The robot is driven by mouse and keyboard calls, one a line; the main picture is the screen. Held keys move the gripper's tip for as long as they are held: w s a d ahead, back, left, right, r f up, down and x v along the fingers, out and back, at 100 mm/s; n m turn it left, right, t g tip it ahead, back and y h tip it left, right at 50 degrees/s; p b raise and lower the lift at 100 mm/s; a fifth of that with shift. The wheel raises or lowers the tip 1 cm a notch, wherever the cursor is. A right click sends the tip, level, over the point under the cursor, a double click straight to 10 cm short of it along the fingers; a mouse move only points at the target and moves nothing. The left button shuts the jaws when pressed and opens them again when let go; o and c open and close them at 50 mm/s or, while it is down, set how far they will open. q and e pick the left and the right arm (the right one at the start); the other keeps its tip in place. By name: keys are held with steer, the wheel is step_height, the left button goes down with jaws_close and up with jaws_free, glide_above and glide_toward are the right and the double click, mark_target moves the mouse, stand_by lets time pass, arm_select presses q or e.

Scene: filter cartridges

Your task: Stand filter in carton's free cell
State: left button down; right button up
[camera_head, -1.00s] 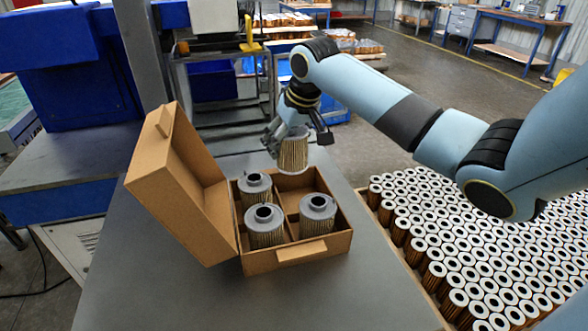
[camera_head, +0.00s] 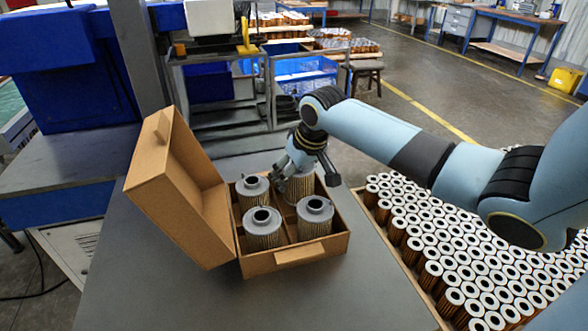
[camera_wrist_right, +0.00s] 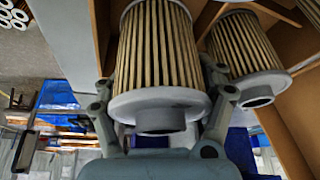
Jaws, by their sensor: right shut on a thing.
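The open cardboard carton (camera_head: 287,260) stands on the grey table with its lid tilted up on the left. Three pleated filters with grey caps stand in its cells: back left (camera_head: 253,187), front left (camera_head: 262,228) and front right (camera_head: 314,217). My right gripper (camera_head: 298,172) is shut on the held filter (camera_head: 299,187), which is low in the back right cell, its lower part hidden by the carton and the neighbouring filters. In the right wrist view the held filter (camera_wrist_right: 160,60) sits between the fingers, with another filter (camera_wrist_right: 245,50) beside it. My left gripper is not in view.
A large pallet of filters (camera_head: 450,240) lies to the right of the table. The grey tabletop (camera_head: 170,290) is clear in front of the carton. A dark stool (camera_head: 366,68) and blue crates (camera_head: 305,70) are behind.

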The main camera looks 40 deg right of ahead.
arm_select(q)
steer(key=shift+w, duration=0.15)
arm_select(e)
steer(key=shift+f, duration=0.4)
steer(key=o, duration=1.1)
steer(key=shift+c, duration=0.2)
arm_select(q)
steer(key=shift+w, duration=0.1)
arm_select(e)
steer(key=shift+r, duration=0.25)
steer(key=p+v, duration=0.1)
steer(key=v, duration=1.1)
steer(key=shift+r, duration=0.4)
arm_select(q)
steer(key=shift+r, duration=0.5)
